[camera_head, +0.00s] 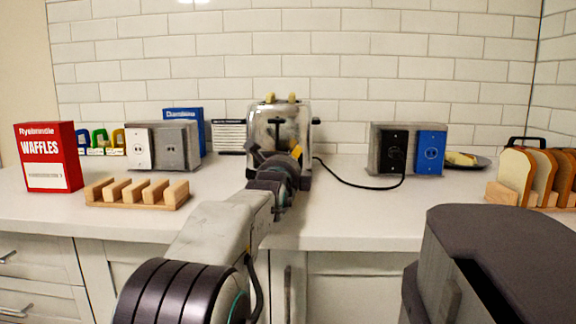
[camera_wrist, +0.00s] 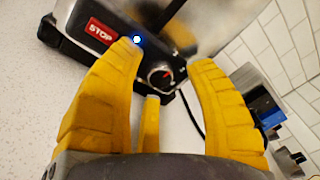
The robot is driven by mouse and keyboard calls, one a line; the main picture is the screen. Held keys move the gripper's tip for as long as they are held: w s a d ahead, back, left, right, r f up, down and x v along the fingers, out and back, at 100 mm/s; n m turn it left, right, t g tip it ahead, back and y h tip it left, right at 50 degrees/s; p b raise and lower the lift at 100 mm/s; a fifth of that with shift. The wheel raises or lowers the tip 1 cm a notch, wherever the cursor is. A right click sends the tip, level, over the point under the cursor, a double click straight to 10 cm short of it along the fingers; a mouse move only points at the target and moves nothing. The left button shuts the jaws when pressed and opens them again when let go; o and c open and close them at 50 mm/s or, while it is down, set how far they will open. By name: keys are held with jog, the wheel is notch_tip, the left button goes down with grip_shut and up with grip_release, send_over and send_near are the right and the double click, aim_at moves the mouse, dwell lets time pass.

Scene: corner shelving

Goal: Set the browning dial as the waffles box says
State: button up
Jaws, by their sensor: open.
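The red waffles box (camera_head: 47,148) stands upright at the left of the counter. Its lower white label is too small to read surely. A chrome toaster (camera_head: 262,122) stands at the back middle, with two pale pieces (camera_head: 270,97) showing at its top. In the wrist view, its dark front panel has a red STOP button (camera_wrist: 101,31), a lit blue button (camera_wrist: 137,40) and the round browning dial (camera_wrist: 161,76) with a red mark. My gripper (camera_wrist: 165,58) is open, with its yellow fingers on either side of the dial. Contact cannot be told.
An empty wooden rack (camera_head: 138,194) lies beside the box. Outlet boxes stand behind it and at the right (camera_head: 407,150). The toaster's black cord (camera_head: 345,180) runs to the right one. Bread slices (camera_head: 517,172) stand in a rack far right, near a dark plate (camera_head: 480,162).

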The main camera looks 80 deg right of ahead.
jog(key=shift+c, duration=0.2)
grip_shut()
dwell(0.4)
